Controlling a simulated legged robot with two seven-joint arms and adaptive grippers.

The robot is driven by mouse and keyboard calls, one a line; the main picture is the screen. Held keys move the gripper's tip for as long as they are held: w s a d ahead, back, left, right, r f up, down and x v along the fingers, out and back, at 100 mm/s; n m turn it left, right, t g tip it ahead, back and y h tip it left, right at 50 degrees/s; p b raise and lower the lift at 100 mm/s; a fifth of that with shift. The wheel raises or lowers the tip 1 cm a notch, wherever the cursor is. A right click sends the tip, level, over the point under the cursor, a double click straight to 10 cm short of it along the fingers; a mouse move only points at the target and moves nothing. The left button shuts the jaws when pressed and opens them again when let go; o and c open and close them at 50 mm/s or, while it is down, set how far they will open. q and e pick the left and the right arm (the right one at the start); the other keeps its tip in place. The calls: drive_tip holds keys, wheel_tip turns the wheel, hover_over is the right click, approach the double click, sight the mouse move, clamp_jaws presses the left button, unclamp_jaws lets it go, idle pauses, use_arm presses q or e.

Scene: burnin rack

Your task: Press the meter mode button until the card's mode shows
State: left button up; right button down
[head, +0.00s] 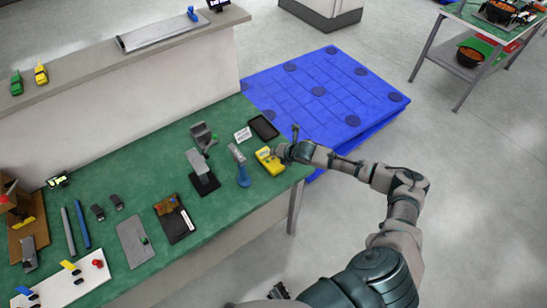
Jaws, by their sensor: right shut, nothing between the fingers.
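The yellow meter (267,163) lies on the green bench top near its right end. Its display and mode button are too small to read. The white card (243,134) with dark print stands just behind the meter, to its left; its words are too small to read. My right gripper (284,153) reaches in from the right at the meter's right edge. It is shut and empty. I cannot tell whether its fingertips touch the meter.
A black tray (264,127) lies behind the meter. A blue-handled tool (241,168) stands close on its left, with a dark stand (203,173) beyond. A black-and-brown board (174,218) lies farther left. A blue pallet (325,90) stands on the floor behind the bench.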

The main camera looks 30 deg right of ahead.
drive_tip(key=shift+d+f, duration=0.1)
drive_tip(key=shift+f, duration=0.05)
drive_tip(key=shift+a+p, duration=0.3)
drive_tip(key=shift+a, duration=0.45)
drive_tip(key=shift+d+f, duration=0.1)
